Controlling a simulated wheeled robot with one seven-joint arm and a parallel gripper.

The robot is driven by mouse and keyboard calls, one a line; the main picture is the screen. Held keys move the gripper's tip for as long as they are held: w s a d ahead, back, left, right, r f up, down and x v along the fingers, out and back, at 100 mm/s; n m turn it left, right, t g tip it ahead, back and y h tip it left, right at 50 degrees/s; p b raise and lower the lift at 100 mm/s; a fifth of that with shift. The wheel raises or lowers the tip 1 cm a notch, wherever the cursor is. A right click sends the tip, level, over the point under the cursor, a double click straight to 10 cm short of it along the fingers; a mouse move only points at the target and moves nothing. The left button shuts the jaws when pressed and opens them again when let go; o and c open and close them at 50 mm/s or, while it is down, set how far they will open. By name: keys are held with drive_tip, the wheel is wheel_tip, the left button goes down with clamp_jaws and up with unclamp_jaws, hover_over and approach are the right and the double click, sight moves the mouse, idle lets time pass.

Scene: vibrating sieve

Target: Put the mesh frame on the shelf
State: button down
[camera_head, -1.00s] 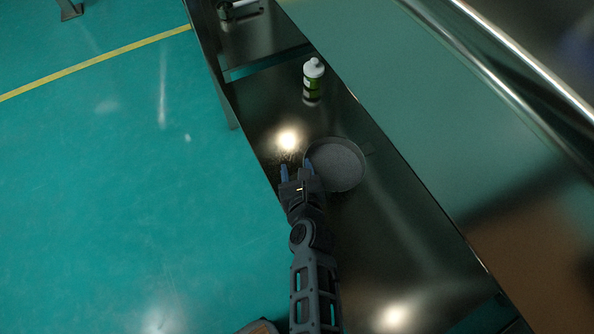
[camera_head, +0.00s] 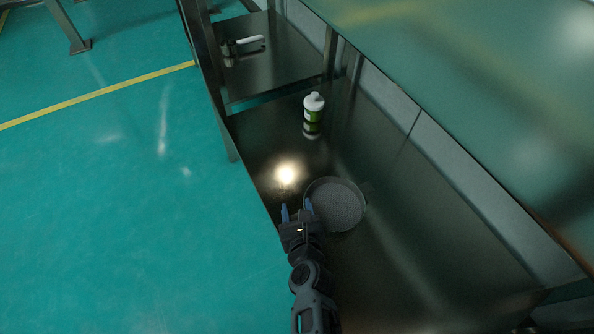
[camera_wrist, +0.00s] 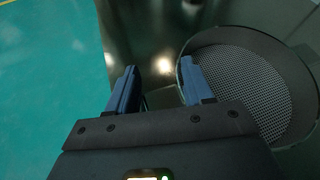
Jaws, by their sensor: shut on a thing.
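The mesh frame (camera_head: 338,207) is a round, dark-rimmed sieve with a grey mesh. It is over or on the dark glossy shelf (camera_head: 405,250) in the head view; I cannot tell whether it touches the surface. My gripper (camera_head: 296,209) is at its left side, with its blue fingers apart and shut on part of the frame. In the wrist view, the right finger of my gripper (camera_wrist: 158,88) meets the rim of the mesh frame (camera_wrist: 246,82). The gripped part between the fingers is hard to make out.
A white bottle with a green label (camera_head: 314,106) stands farther back on the shelf. A small object with a white part (camera_head: 243,44) lies on the far section, beyond a crossbar (camera_head: 270,95). A bench top (camera_head: 490,100) overhangs at right. Green floor (camera_head: 110,220) is open at left.

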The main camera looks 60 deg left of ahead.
drive_tip(key=shift+f, duration=0.55)
drive_tip(key=shift+c, duration=2.2)
unclamp_jaws()
drive_tip(key=shift+a+r, duration=0.25)
drive_tip(key=shift+r, duration=0.3)
drive_tip(key=p+v, duration=0.1)
drive_tip(key=v, duration=0.2)
drive_tip(key=p+v, duration=0.1)
drive_tip(key=v, duration=0.3)
drive_tip(key=p+v, duration=0.2)
drive_tip(key=v, duration=0.2)
drive_tip(key=shift+w+d, duration=0.2)
drive_tip(key=shift+w, duration=0.1)
drive_tip(key=shift+s+d+r, duration=0.15)
drive_tip(key=shift+s+d, duration=0.1)
drive_tip(key=shift+d, duration=0.05)
